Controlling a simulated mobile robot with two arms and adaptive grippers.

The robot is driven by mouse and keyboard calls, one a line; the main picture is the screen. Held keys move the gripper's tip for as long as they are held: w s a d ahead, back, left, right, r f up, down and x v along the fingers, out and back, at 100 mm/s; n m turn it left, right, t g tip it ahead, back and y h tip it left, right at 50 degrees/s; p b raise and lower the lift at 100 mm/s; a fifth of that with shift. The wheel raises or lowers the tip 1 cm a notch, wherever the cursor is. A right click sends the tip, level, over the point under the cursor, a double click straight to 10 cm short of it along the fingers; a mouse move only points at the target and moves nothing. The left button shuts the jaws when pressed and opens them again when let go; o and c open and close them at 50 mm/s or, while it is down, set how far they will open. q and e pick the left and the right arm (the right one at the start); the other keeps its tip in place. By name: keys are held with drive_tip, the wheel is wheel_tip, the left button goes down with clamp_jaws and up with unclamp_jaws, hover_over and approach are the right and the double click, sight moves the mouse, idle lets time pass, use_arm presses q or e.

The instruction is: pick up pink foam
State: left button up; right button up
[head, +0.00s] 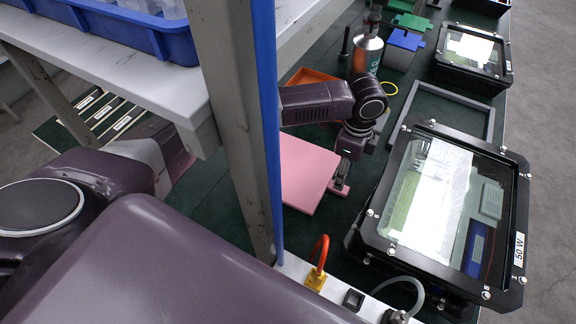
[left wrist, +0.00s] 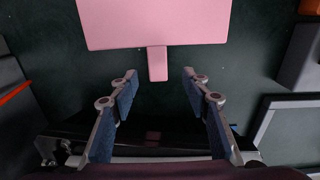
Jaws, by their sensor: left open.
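The pink foam (head: 305,173) is a flat pink slab lying on the dark green surface, partly hidden by the shelf post in the head view. In the left wrist view the foam (left wrist: 155,22) fills the top middle, with a narrow pink tab (left wrist: 157,63) pointing toward my gripper. My left gripper (left wrist: 160,79) is open, and the end of the tab appears between its fingertips without contact. In the head view my left gripper (head: 343,176) is at the foam's right edge, by the tab. My right gripper is not in view.
A grey post (head: 240,120) with a blue edge stands in front of the foam. A floodlight housing (head: 375,215) lies to the right. A spray can (head: 367,54) and an orange tray (head: 308,77) are behind. A blue bin (head: 130,32) sits on the shelf.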

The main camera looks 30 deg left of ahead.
use_arm(q)
drive_tip(key=f, duration=0.2)
drive_tip(key=f+p, duration=0.1)
drive_tip(key=f, duration=0.2)
drive_tip(key=shift+s+d+f, duration=0.2)
drive_tip(key=shift+d+f, duration=0.05)
drive_tip(key=shift+f, duration=0.05)
drive_tip(key=c, duration=1.1)
